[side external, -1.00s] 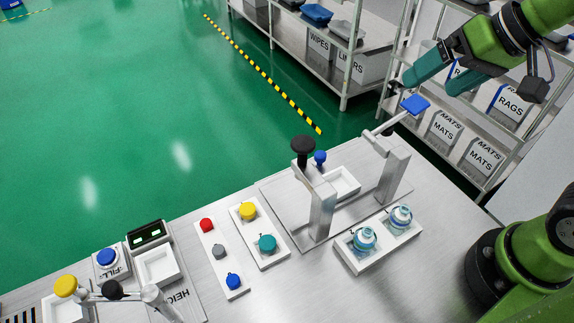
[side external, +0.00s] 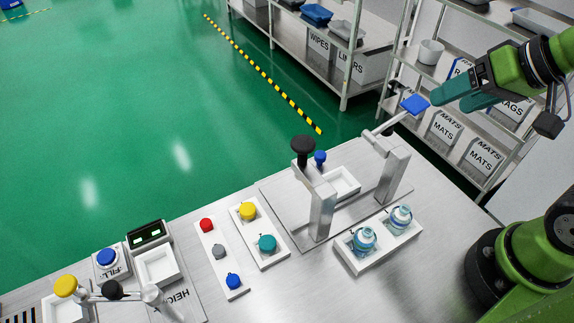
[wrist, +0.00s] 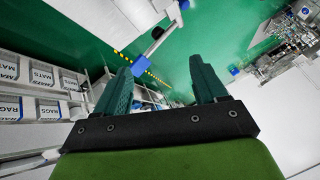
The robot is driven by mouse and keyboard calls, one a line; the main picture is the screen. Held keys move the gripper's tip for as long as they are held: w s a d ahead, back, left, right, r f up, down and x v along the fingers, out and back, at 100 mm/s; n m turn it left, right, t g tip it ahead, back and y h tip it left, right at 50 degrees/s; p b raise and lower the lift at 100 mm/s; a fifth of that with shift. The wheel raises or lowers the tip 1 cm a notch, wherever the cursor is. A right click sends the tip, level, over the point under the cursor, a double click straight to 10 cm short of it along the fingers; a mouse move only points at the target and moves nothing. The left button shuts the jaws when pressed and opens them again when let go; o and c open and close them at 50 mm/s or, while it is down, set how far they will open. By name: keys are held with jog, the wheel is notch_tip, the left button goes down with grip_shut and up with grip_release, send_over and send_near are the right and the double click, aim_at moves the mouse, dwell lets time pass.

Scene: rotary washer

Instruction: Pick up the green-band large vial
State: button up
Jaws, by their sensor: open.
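Two vials stand upright in a white two-compartment tray (side external: 375,257) on the bench: a nearer one (side external: 364,241) and a farther one (side external: 400,218). Both look clear with blue-teal markings and pale tops. I cannot tell which has the green band. My gripper (side external: 449,101) is open and empty, high above the bench's far right side and well away from the vials. Its two teal fingers are spread apart in the wrist view (wrist: 160,66). No vial can be made out between them there.
A metal press stand (side external: 321,210) with a black knob and a second post with a blue paddle (side external: 414,104) rises beside the vial tray. Coloured buttons (side external: 267,243) and a scale (side external: 158,266) lie left. Shelves (side external: 440,130) stand behind.

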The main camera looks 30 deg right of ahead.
jog(key=m+g+h, duration=0.1)
jog(key=m+g, duration=0.4)
jog(key=g, duration=0.2)
send_over(366, 235)
notch_tip(366, 235, down, 5)
jog(key=f+m, duration=0.1)
jog(key=f, duration=0.2)
jog(key=f+m, duration=0.2)
jog(key=f, duration=0.2)
jog(key=d+f+m+h, duration=0.1)
jog(key=f, duration=0.3)
jog(key=shift+s+f+m, duration=0.1)
jog(key=shift+s+m, duration=0.1)
jog(key=shift+m, duration=0.1)
jog(key=shift+w+a+f, duration=0.15)
jog(key=shift+w+f, duration=0.05)
jog(key=shift+f, duration=1.15)
jog(key=shift+w+a+f, duration=0.1)
jog(key=shift+w+f, duration=0.05)
jog(key=shift+f, duration=1.2)
